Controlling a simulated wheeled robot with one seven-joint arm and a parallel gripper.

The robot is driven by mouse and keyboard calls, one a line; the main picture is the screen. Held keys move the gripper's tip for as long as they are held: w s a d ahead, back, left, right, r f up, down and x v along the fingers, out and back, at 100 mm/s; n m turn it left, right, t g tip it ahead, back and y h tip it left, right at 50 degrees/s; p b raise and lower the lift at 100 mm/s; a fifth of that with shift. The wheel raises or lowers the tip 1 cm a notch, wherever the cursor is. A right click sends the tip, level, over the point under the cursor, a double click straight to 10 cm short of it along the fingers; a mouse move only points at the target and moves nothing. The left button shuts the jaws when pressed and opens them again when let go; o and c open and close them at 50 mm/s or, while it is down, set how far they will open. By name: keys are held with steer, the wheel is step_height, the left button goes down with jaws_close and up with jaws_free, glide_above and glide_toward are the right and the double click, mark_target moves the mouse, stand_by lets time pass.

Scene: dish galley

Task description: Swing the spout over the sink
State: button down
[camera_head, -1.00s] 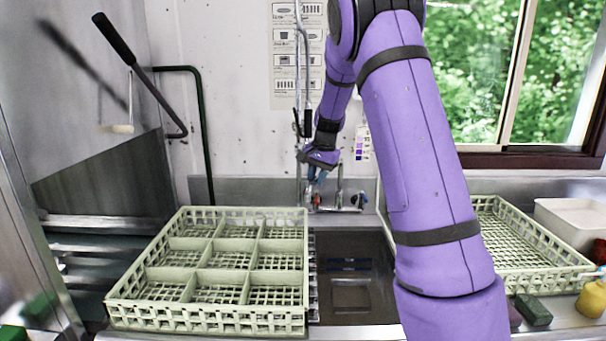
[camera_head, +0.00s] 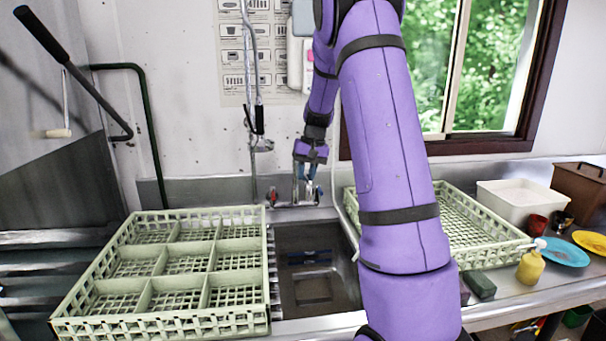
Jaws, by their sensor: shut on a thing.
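The tap (camera_head: 295,203) stands against the back wall behind the sink, with a red-marked handle on its left and another handle on its right. My gripper (camera_head: 308,176) hangs just above and in front of the tap, fingers down. It is shut on the tap's slim metal spout (camera_head: 302,187), which is mostly hidden by the fingers and seen nearly end-on. The sink basin (camera_head: 318,285) lies below and in front of it. The spout appears to be at the sink's back edge or over its back part; its exact angle is hard to tell.
A green compartment rack (camera_head: 240,318) stands left of the sink, another rack (camera_head: 490,262) right of it. A spray hose (camera_head: 262,146) hangs left of my gripper. A white tub (camera_head: 515,208), a yellow bottle (camera_head: 530,266) and a sponge (camera_head: 479,284) are at right.

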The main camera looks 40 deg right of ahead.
steer(key=shift+s+d, duration=0.1)
steer(key=shift+d, duration=0.05)
steer(key=c, duration=1)
jaws_free()
steer(key=shift+d, duration=0.1)
steer(key=shift+o, duration=0.2)
step_height(320, 180, up, 11)
steer(key=s+d, duration=0.1)
steer(key=shift+d+f, duration=0.2)
steer(key=shift+d, duration=0.15)
steer(key=shift+s, duration=0.1)
